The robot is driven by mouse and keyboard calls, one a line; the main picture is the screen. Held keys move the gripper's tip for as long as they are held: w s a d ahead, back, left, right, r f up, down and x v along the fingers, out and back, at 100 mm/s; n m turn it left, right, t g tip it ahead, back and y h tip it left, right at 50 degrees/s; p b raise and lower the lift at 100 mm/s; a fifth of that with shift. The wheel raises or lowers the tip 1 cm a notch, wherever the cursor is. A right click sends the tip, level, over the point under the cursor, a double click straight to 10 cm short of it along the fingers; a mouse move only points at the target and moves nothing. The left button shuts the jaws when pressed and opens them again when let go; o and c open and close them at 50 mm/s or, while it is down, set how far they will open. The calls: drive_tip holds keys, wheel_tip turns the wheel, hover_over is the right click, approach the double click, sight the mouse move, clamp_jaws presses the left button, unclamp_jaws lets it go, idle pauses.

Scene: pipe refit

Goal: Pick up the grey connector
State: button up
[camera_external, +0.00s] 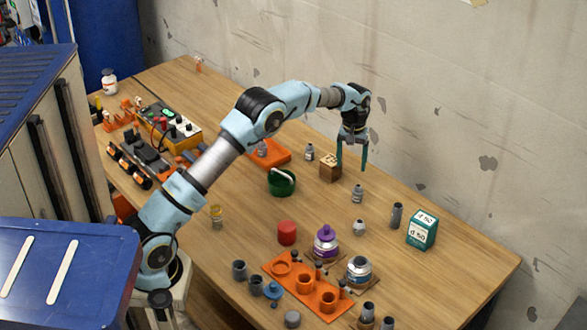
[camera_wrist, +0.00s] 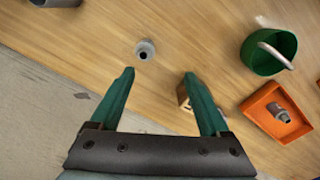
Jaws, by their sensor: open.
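My gripper (camera_external: 351,167) is open and empty, its green fingers pointing down above the table near the wooden block. In the wrist view the gripper (camera_wrist: 159,74) has its two fingertips well apart. A small grey connector (camera_wrist: 145,49) stands on the wood just beyond the fingertips, nearer the left one, apart from both. It appears to be the grey connector (camera_external: 357,194) below the gripper in the external view. Another grey connector (camera_wrist: 279,113) lies in the orange tray (camera_wrist: 259,122). Several grey fittings are in view, so I cannot tell for sure which one the task names.
The wooden block (camera_external: 330,169) is close to the gripper, partly hidden by a finger in the wrist view. A green bowl (camera_external: 282,186) stands to the left. A dark grey cylinder (camera_external: 396,216) and a green box (camera_external: 422,230) stand right. An orange rack (camera_external: 305,286) is in front.

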sight(358, 187)
drive_tip(key=shift+s+d+f, duration=0.2)
drive_tip(key=shift+s+d, duration=0.05)
drive_tip(key=shift+d, duration=0.35)
drive_tip(key=shift+s+d+f, duration=0.2)
drive_tip(key=shift+s+d, duration=0.05)
drive_tip(key=shift+d, duration=0.35)
wheel_tip(358, 187, down, 5)
drive_tip(key=shift+p, duration=0.6)
drive_tip(key=shift+s+d+f+p, duration=0.15)
drive_tip(key=shift+f+p, duration=0.45)
drive_tip(key=shift+f, duration=0.75)
drive_tip(key=shift+s+a+f+p, duration=0.1)
drive_tip(key=shift+f+p, duration=0.45)
drive_tip(key=shift+f, duration=0.75)
drive_tip(key=shift+c, duration=0.4)
clamp_jaws()
